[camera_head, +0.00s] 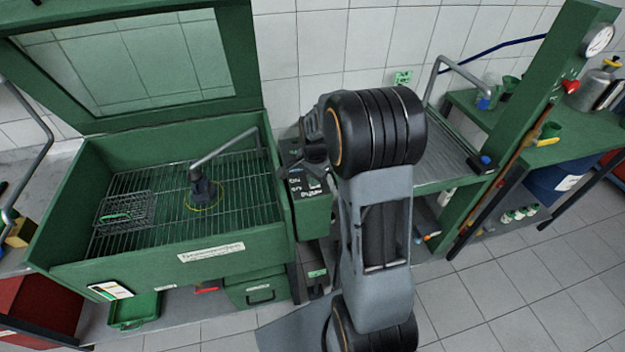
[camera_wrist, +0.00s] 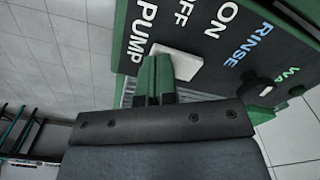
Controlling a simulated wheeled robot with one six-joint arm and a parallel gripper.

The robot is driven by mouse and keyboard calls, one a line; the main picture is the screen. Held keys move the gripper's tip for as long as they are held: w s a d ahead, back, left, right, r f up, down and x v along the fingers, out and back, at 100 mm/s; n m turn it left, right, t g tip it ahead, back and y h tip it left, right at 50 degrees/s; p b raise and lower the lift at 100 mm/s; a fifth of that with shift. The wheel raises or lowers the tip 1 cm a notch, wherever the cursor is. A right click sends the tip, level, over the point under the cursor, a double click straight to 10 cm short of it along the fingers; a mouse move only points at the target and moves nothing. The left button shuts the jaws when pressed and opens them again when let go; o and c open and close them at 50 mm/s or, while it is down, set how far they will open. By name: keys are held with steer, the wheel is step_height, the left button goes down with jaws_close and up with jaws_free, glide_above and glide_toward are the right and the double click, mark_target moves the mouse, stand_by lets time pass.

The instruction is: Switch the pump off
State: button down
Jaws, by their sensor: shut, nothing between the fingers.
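The green pump control box (camera_head: 312,212) hangs on the right side of the parts washer, partly hidden by my arm. In the wrist view its dark panel (camera_wrist: 215,52) reads PUMP, OFF, ON and RINSE, with one more label cut off. A pale block-like switch (camera_wrist: 187,66) sits beside the PUMP lettering; I cannot tell its setting. My gripper (camera_wrist: 154,75) is shut and empty, its green fingertips beside the switch, overlapping it in view. I cannot tell whether they touch. In the head view my gripper is at the box, mostly hidden by my wrist.
The green parts washer (camera_head: 150,262) stands left with its lid (camera_head: 130,62) raised. A wire basket (camera_head: 124,212) and a bent spout (camera_head: 222,150) are inside. A dark knob (camera_wrist: 258,88) sits by RINSE. A green bench (camera_head: 570,145) stands right. Floor at front right is clear.

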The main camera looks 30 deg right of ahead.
steer(key=shift+r+p, duration=2.6)
steer(key=shift+r, duration=0.85)
steer(key=shift+s+f+n, duration=0.15)
steer(key=shift+s+n, duration=0.05)
steer(key=shift+n, duration=0.6)
steer(key=shift+s+a+f+n, duration=0.2)
steer(key=shift+s+f+n, duration=0.15)
steer(key=shift+s+n, duration=0.3)
steer(key=s+a+r+n+t, duration=0.2)
steer(key=s+a+r+n, duration=0.2)
steer(key=s+r, duration=0.3)
steer(key=s+a+r+n+t, duration=0.2)
steer(key=s+a+r+n, duration=0.3)
steer(key=s+r+n, duration=0.2)
steer(key=shift+s+t, duration=0.35)
steer(key=shift+t, duration=0.05)
